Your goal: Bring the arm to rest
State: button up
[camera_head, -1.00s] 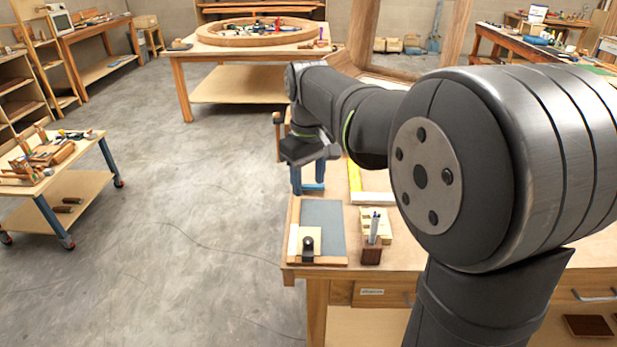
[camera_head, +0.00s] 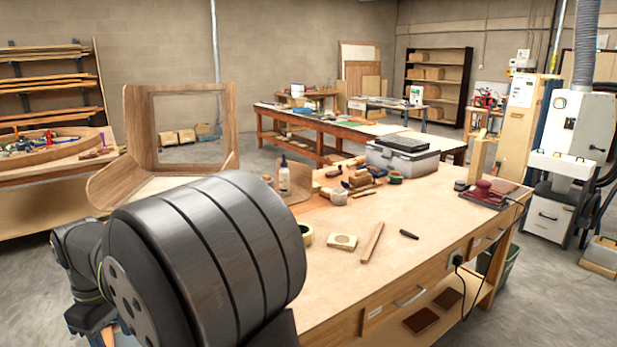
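My arm fills the lower left of the head view, its large dark joint in front of the workbench (camera_head: 400,235). My gripper (camera_head: 98,338) shows only in part at the lower left edge, with a dark body and a bit of blue. Its fingertips are cut off by the bottom of the picture, so I cannot tell if it is open or holds anything. A bent wooden lamination piece (camera_head: 133,120) with a rectangular opening stands on the bench behind my arm.
The bench front centre is mostly clear. A machine (camera_head: 570,150) stands right.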

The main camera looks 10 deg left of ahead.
notch_tip(320, 180, down, 12)
jog(key=shift+r, duration=0.2)
jog(key=shift+r, duration=0.1)
dwell(0.3)
notch_tip(320, 180, up, 17)
notch_tip(320, 180, down, 17)
jog(key=shift+f, duration=0.15)
jog(key=n, duration=0.3)
jog(key=shift+n, duration=0.4)
jog(key=n, duration=0.4)
jog(key=shift+n, duration=0.4)
jog(key=n, duration=0.8)
